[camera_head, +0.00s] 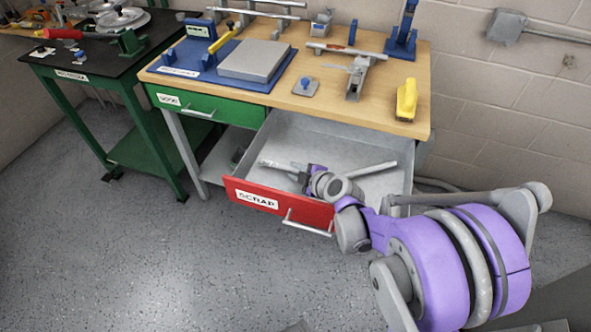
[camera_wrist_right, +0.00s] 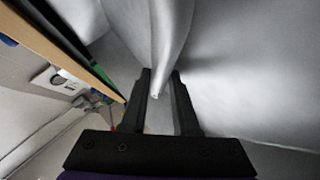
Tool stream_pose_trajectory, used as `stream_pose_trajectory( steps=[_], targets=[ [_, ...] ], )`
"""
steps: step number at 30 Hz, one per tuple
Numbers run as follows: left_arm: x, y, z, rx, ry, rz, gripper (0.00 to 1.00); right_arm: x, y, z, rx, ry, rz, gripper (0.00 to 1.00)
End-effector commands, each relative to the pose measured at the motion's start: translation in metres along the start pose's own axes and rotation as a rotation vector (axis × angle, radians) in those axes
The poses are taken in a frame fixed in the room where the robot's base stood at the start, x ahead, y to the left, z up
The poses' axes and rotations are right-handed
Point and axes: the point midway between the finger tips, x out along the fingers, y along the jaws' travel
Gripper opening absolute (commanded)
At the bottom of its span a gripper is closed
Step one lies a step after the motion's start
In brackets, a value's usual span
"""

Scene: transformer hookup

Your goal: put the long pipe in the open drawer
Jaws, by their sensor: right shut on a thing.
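The open drawer (camera_head: 245,198) has a red front labelled SCRAP and a pale grey inside. My right gripper (camera_head: 303,178) reaches down into it and is shut on a grey pipe. The pipe (camera_head: 275,164) shows left of the gripper in the head view, inside the drawer. In the right wrist view, the pipe (camera_wrist_right: 170,35) runs away from between the fingertips (camera_wrist_right: 160,80). A grey rod (camera_head: 378,169) shows right of my wrist in the drawer. My wrist hides the space between, so I cannot tell whether both are one piece. My left gripper is not in view.
The wooden bench top (camera_head: 330,108) above the drawer carries a grey block (camera_head: 255,60), a grey clamp-like fixture (camera_head: 356,75) and a yellow tool (camera_head: 406,100). A shut green drawer (camera_head: 215,107) is at left. A dark table (camera_head: 105,55) stands farther left. The floor in front is clear.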

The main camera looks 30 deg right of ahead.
Motion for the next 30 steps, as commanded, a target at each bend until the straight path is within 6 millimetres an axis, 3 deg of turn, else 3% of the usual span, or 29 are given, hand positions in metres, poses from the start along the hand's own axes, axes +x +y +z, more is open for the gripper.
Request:
stream_pose_trajectory(
  steps=[6, 7, 12, 22, 30],
  targets=[
    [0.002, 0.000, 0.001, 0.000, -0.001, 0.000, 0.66, 0.002, -0.005, 0.003, -0.007, -0.003, -0.003, 0.00],
    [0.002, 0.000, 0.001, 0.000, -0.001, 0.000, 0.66, 0.002, -0.005, 0.003, -0.007, -0.003, -0.003, 0.34],
    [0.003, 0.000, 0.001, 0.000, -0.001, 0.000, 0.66, 0.002, -0.005, 0.003, -0.009, -0.003, -0.005, 0.64],
    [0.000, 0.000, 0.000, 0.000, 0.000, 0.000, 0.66, -0.006, -0.005, 0.003, -0.009, -0.003, -0.007, 0.64],
    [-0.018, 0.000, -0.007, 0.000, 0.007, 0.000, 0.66, -0.061, -0.002, 0.000, -0.006, -0.004, 0.002, 0.64]
  ],
)
